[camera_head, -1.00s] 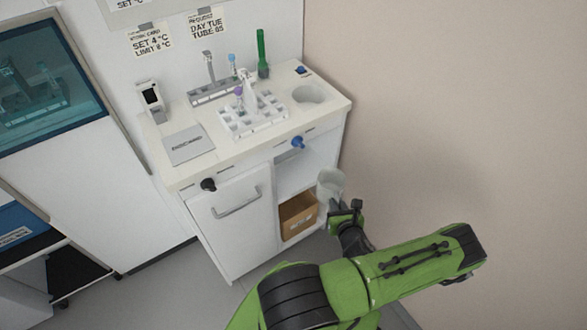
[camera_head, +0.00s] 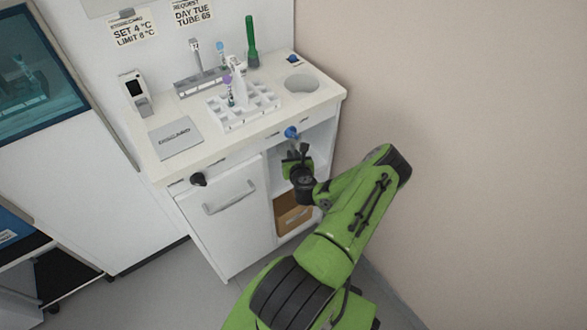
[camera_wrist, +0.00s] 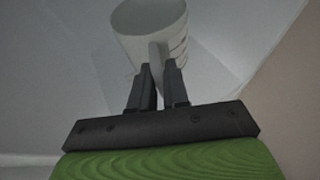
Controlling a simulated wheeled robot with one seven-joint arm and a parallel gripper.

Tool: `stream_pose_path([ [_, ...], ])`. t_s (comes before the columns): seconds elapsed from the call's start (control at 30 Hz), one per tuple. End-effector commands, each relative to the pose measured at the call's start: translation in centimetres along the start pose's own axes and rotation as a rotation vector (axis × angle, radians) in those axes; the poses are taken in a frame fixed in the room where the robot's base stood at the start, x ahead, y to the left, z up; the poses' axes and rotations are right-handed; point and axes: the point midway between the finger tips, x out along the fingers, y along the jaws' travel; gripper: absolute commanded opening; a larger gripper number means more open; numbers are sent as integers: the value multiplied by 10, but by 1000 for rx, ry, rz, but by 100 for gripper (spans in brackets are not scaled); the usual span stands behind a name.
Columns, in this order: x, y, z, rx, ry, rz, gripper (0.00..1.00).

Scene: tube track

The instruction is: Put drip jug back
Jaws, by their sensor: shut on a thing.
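The drip jug, a pale, cup-like vessel with ridges on one side (camera_wrist: 150,35), is held between the fingers of my gripper (camera_wrist: 160,75) in the wrist view. My gripper is shut on it near its handle side. In the head view my gripper (camera_head: 299,157) is at the open niche of the white cabinet, just below the blue tap (camera_head: 291,132). The jug is hidden there behind my gripper and arm. I cannot tell whether the jug touches the niche floor or walls.
A brown box (camera_head: 291,214) stands in the lower niche. A door with a handle (camera_head: 230,200) is at left. The beige wall is close at right.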

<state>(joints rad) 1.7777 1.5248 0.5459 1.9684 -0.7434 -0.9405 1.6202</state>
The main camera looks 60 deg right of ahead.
Motion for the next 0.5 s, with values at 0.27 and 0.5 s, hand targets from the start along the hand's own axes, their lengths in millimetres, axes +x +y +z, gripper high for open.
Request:
stream_pose_path([
  [0.27, 14, -2, -43, 4, 9, -2, 0],
  [0.5, 27, -1, -65, 1, 7, -1, 0],
])
